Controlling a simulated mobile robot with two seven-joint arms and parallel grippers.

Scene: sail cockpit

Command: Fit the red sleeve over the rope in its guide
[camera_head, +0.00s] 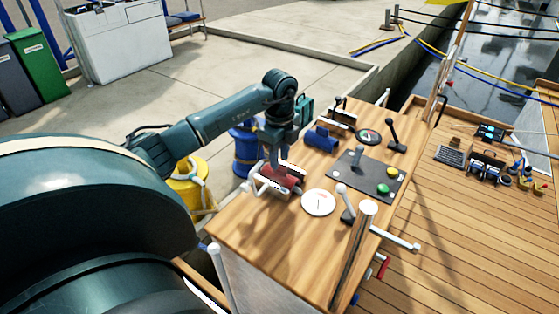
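The red sleeve (280,181) is on the left part of the wooden console top, beside pale white parts (264,187) that may be the rope or its guide; I cannot tell which. My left gripper (284,162) points down from above, with its tips at the red sleeve's upper side. The fingers are small and dark, so I cannot tell whether they are closed on the sleeve. I also cannot tell whether the sleeve is around the rope or beside it. My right gripper is out of view.
A blue sleeve-like part (322,138) sits farther back on the console (270,228). A white round dial (318,202), a dark panel (368,176) with levers and a green button, and a wooden post (354,250) stand nearby.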

